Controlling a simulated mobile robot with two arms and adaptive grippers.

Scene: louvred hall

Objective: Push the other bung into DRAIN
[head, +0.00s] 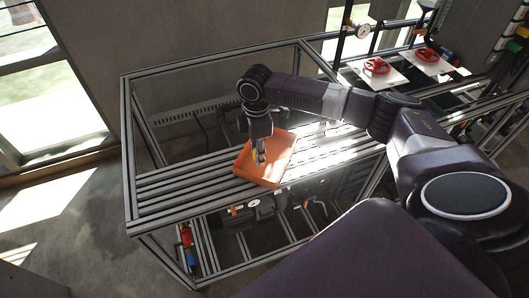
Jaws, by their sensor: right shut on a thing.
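My right gripper (259,157) points down over the left part of an orange tray (281,153) on the slatted bench. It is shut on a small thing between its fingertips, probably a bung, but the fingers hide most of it. I cannot tell whether the thing touches the tray floor. No other bung can be made out, and I cannot pick out a port marked DRAIN. My left gripper is not in view.
The slatted metal bench (185,187) is bare left of the tray. Pipework and valves sit on the shelf below. Two red handwheels (376,66) on pale plates stand at the back right, near a pressure gauge (363,31). Open floor lies left of the frame.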

